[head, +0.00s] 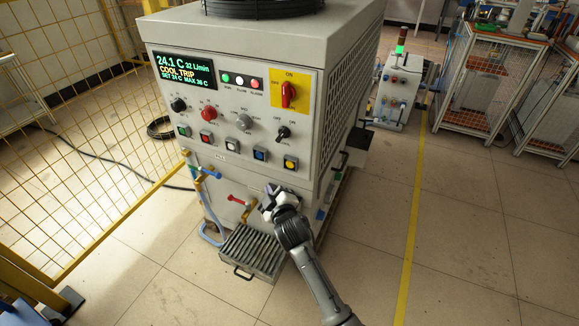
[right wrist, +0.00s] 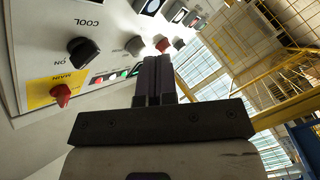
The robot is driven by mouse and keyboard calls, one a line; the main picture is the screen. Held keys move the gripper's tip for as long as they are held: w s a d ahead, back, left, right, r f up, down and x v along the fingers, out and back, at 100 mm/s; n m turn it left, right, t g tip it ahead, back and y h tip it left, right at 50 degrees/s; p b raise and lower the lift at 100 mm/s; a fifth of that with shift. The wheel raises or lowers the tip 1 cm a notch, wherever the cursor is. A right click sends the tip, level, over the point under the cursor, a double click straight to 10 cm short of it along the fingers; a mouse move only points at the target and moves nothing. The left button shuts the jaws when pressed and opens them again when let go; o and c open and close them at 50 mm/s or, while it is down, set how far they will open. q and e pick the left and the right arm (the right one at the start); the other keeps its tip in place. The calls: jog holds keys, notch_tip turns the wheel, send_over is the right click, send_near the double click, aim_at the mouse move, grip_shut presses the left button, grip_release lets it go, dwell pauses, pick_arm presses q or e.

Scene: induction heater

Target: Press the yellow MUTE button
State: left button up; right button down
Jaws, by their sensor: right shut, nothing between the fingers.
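The yellow button (head: 290,162) is at the right end of the lower button row on the cabinet's front panel, in the head view. Its label is too small to read. My right gripper (head: 270,192) is below and slightly left of this button in the picture, apart from it and in front of the cabinet's lower front. In the right wrist view the two dark fingers (right wrist: 157,68) are together and empty, with the panel behind them. I cannot make out the yellow button in that view. My left gripper is not in view.
A blue button (head: 260,153) sits left of the yellow one, and a black COOL knob (head: 283,132) above it. A red-handled valve (head: 237,200) and a slatted tray (head: 255,252) are low on the cabinet.

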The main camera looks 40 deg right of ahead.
aim_at(291, 164)
jog(key=w+d+b, duration=0.1)
jog(key=w+d, duration=0.2)
jog(key=d, duration=0.4)
jog(key=shift+w+d, duration=0.15)
jog(key=shift+d, duration=0.15)
jog(key=shift+d+r, duration=0.1)
dwell(2.0)
jog(key=shift+w+d, duration=0.2)
jog(key=shift+d, duration=0.1)
